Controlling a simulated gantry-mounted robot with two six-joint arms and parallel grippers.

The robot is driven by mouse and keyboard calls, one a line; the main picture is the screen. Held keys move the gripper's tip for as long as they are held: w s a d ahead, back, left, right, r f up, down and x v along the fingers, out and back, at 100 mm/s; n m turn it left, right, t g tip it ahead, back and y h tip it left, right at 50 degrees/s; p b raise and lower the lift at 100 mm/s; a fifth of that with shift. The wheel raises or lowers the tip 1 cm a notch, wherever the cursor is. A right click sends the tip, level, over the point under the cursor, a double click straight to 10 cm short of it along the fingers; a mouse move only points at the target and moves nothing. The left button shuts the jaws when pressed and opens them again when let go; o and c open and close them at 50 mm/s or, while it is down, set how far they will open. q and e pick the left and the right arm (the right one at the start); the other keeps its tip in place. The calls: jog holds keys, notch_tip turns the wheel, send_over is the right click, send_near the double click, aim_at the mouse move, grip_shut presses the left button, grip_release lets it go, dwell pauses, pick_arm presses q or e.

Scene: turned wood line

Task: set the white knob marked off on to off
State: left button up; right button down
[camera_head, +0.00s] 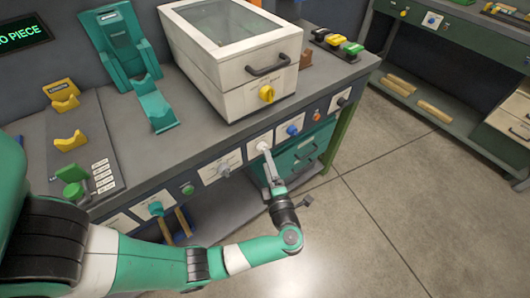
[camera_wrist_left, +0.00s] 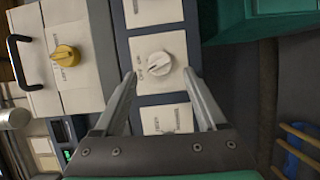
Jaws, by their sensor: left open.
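The white knob (camera_head: 263,147) sits on a pale plate on the front panel of the bench. In the left wrist view the white knob (camera_wrist_left: 159,64) is round with a raised grip bar, and small lettering stands beside it, too blurred to read surely. My left gripper (camera_head: 268,158) reaches the panel from the front, right at the knob in the head view. In the left wrist view my left gripper (camera_wrist_left: 159,76) is open, with one finger on each side of the knob and visible gaps to it. My right gripper is not in view.
Along the panel are a grey knob (camera_head: 224,169), a green button (camera_head: 187,189), a teal knob (camera_head: 155,208), a blue knob (camera_head: 292,130) and a black knob (camera_head: 341,101). A white box (camera_head: 232,62) with a yellow knob (camera_head: 266,94) stands above. Floor in front is clear.

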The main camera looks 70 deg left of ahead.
pick_arm(q)
jog(key=s+d+p, duration=0.1)
jog(key=d, duration=0.6)
jog(key=shift+d, duration=0.15)
